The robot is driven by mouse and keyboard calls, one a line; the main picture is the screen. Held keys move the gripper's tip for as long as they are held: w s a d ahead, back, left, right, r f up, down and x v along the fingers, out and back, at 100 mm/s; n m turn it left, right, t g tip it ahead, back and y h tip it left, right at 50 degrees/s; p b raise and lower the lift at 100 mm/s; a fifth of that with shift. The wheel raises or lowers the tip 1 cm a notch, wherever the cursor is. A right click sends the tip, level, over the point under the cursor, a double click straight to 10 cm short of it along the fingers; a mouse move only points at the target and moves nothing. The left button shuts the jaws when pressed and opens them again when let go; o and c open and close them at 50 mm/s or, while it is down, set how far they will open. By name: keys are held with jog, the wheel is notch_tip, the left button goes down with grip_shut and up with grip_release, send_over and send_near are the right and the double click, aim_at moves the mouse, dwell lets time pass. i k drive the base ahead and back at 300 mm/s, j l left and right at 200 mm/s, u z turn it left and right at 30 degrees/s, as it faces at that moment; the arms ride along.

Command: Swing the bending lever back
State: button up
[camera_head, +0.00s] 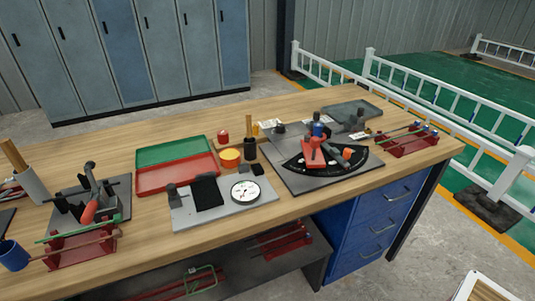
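The bender stands on a grey plate (294,182) at the right part of the wooden bench. It has a black fan-shaped scale (325,168) with pale marks. A red part (313,153) sits over the scale, and a dark bar with an orange piece (347,153) lies across it toward the right. A blue-topped post (318,129) stands behind them. I cannot tell for certain which part is the bending lever or its exact angle. My gripper is not in view.
A dial gauge (245,191) on a grey plate, a red tray (178,174) and a green tray (174,150) are left of the bender. A red rod rack (406,143) stands right of it. A red-handled tool (90,210) is far left. Bare bench lies along the front edge.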

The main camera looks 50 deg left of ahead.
aim_at(313, 156)
jog(key=u, duration=1.85)
